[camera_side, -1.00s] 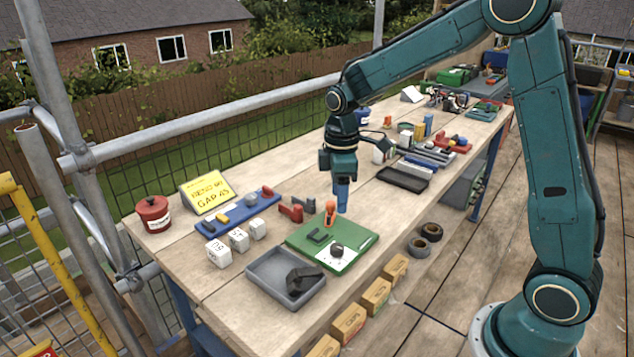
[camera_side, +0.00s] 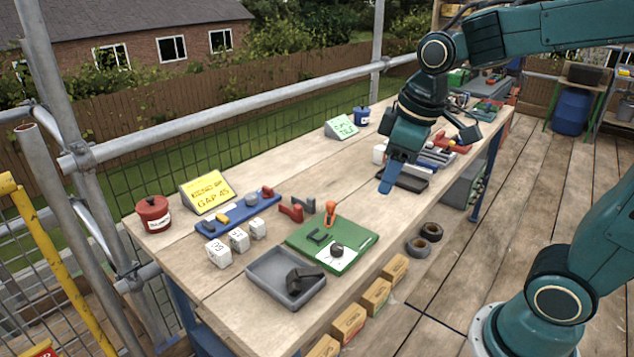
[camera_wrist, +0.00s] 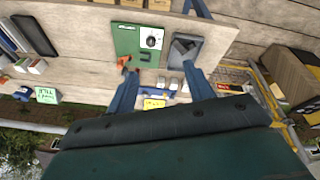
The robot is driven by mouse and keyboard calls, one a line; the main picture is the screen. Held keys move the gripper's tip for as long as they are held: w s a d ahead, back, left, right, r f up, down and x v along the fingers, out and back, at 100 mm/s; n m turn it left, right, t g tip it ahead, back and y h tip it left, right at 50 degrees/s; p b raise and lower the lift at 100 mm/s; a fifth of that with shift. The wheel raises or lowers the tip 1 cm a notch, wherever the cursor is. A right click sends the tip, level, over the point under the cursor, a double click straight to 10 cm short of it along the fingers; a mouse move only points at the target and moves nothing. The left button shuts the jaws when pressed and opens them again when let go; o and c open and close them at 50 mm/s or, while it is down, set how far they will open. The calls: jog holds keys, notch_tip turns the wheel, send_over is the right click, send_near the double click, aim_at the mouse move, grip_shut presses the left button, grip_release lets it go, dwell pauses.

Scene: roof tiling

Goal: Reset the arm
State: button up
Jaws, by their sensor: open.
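My gripper (camera_side: 388,188) is raised above the right part of the bench (camera_side: 190,262), tilted, with nothing seen held in it. In the wrist view my gripper (camera_wrist: 162,76) shows two blue fingers spread wide apart with an empty gap. The green board (camera_side: 300,232) with a white card and a dark round piece lies on the bench, to the left of and below the gripper in the side view. The grey tray (camera_side: 257,276) beside it holds a dark piece. Part of the bench behind the gripper is hidden by my arm.
A blue rack (camera_side: 238,213), several white blocks (camera_side: 218,252), a yellow sign (camera_side: 208,191) and a red pot (camera_side: 154,213) stand at the left. A green sign (camera_side: 341,128) and a blue pot (camera_side: 362,116) stand at the back. Scaffold rails run behind the bench.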

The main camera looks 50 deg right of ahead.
jog(key=s+a+r+m+t, duration=0.1)
jog(key=s+m, duration=0.3)
jog(key=s, duration=0.7)
jog(key=shift+t, duration=0.7)
jog(key=shift+a, duration=0.1)
